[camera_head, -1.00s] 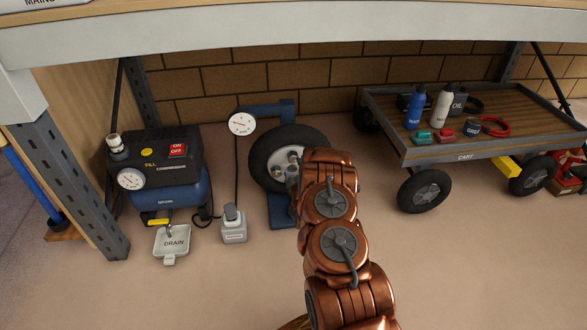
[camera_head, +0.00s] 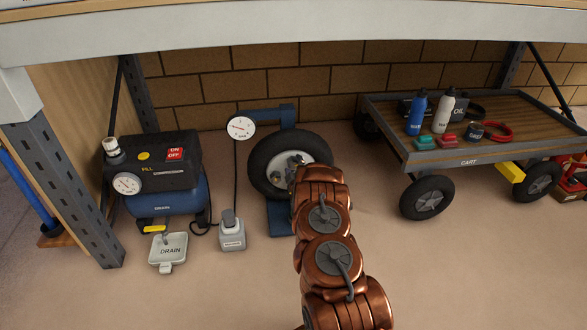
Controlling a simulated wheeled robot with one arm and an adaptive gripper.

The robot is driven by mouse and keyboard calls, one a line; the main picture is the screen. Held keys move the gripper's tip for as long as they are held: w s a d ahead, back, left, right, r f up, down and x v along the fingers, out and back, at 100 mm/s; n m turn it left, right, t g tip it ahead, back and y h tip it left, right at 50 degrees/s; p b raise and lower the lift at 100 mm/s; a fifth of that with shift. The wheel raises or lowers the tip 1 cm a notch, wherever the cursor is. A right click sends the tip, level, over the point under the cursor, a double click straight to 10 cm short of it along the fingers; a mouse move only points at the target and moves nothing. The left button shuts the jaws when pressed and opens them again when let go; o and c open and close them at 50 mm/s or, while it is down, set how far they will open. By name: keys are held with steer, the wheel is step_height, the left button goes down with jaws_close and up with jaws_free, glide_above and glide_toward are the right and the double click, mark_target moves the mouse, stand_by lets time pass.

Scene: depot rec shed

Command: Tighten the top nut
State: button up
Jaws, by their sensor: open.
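A black-tyred wheel (camera_head: 262,158) stands upright on a blue stand (camera_head: 280,220), facing me. My gripper (camera_head: 294,166) is at the wheel's hub, in front of its right part, at the end of my copper-coloured arm. The gripper is open; its fingers are small and partly merge with the hub's metal. The nuts on the hub are too small to tell apart, and the arm hides the lower right of the wheel. I cannot tell whether the fingers touch a nut.
A dial gauge (camera_head: 241,127) stands left of the wheel, with a grey block (camera_head: 232,236) below. A compressor (camera_head: 160,170) and drain tray (camera_head: 168,250) are further left. A cart (camera_head: 468,162) with bottles is at right. The bench edge (camera_head: 300,28) hangs above.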

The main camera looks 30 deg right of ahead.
steer(key=shift+w, duration=0.2)
steer(key=shift+c, duration=0.3)
steer(key=c, duration=1.1)
